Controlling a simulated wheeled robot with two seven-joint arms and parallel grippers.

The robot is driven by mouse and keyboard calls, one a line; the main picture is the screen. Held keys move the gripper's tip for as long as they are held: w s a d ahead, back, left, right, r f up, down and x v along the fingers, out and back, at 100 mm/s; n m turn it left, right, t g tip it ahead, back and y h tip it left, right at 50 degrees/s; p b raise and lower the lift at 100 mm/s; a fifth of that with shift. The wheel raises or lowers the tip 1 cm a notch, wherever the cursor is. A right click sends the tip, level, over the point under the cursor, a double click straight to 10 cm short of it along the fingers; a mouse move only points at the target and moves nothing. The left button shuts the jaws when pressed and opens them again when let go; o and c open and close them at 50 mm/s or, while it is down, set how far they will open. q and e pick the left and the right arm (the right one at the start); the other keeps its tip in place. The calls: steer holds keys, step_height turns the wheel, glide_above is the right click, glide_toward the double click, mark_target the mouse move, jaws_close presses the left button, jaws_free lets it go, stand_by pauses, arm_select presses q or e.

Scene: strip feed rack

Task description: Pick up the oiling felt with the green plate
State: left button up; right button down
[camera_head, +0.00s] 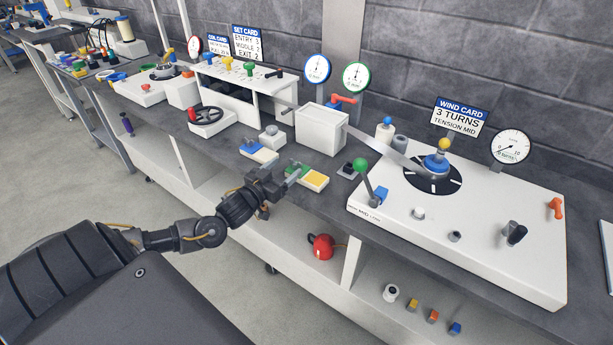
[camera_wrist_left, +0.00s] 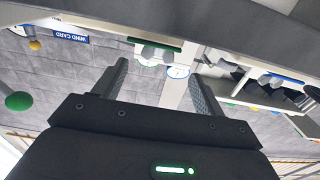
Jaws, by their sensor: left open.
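The oiling felt with the green plate (camera_head: 296,168) lies on the grey bench top near its front edge, with a yellow-topped white block (camera_head: 314,180) adjoining it on the right. My left gripper (camera_head: 285,177) is at the bench's front edge, close beside the green plate, and partly overlaps it in the head view. I cannot tell whether they touch. In the left wrist view my left gripper (camera_wrist_left: 158,70) has its two fingers spread with nothing held between them. A green-edged strip (camera_wrist_left: 155,41) shows beyond the fingertips there. My right gripper is not in view.
A blue-topped block (camera_head: 250,146) lies just left. A white bin (camera_head: 321,130) stands behind, and a green-knobbed lever (camera_head: 361,165) and white winding unit (camera_head: 470,225) stand to the right. A red can (camera_head: 322,245) is on the lower shelf.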

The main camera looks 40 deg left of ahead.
mark_target(295, 161)
arm_select(q)
steer(key=shift+w, duration=0.7)
steer(key=w, duration=0.1)
steer(key=w+p, duration=0.1)
steer(key=w, duration=0.1)
steer(key=shift+w+d+f, duration=0.1)
steer(key=shift+w+d, duration=0.05)
steer(key=shift+w, duration=0.6)
steer(key=shift+f, duration=0.1)
steer(key=shift+c, duration=0.8)
steer(key=c, duration=0.9)
steer(key=shift+c, duration=0.4)
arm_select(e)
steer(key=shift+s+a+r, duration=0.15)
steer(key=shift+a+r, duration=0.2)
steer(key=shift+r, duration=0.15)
arm_select(q)
steer(key=shift+r, duration=0.2)
